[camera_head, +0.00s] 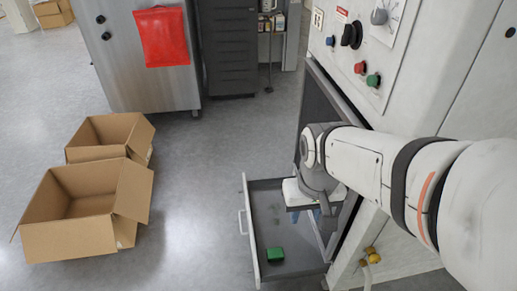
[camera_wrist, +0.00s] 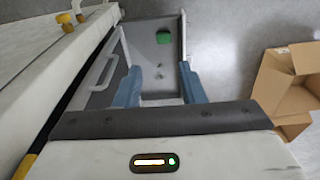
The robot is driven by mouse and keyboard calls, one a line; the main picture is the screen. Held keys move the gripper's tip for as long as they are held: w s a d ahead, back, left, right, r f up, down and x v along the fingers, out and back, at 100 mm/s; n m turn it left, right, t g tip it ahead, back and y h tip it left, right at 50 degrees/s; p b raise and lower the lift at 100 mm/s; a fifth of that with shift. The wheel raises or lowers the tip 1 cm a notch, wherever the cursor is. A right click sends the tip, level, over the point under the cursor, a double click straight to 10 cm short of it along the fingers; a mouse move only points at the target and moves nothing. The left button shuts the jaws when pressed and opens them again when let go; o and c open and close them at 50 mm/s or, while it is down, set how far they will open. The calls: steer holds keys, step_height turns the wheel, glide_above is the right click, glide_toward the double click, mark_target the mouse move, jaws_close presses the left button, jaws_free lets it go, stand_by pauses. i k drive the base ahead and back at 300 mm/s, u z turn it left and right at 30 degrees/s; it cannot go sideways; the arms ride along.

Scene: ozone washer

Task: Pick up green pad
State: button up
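The green pad (camera_head: 275,254) is a small dark green block lying on the floor of an open grey drawer (camera_head: 251,226), near its front corner. In the wrist view the pad (camera_wrist: 164,38) shows beyond my fingertips, roughly in line with the gap between them. My gripper (camera_wrist: 160,69) has two blue fingers spread apart with nothing between them. In the head view my wrist hides part of the drawer, and the blue fingers show only partly below it, apart from the pad.
The white machine (camera_head: 350,90) with knobs and buttons stands close on the right. Two open cardboard boxes (camera_head: 75,232) stand on the floor at left. A red cloth-like item (camera_head: 162,37) hangs on a metal cabinet (camera_head: 150,85). Floor between boxes and drawer is clear.

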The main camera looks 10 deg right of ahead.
mark_target(274, 254)
steer(key=z, duration=2.6)
steer(key=k, duration=1.55)
steer(key=u, duration=1.35)
steer(key=i, duration=1)
steer(key=u, duration=0.05)
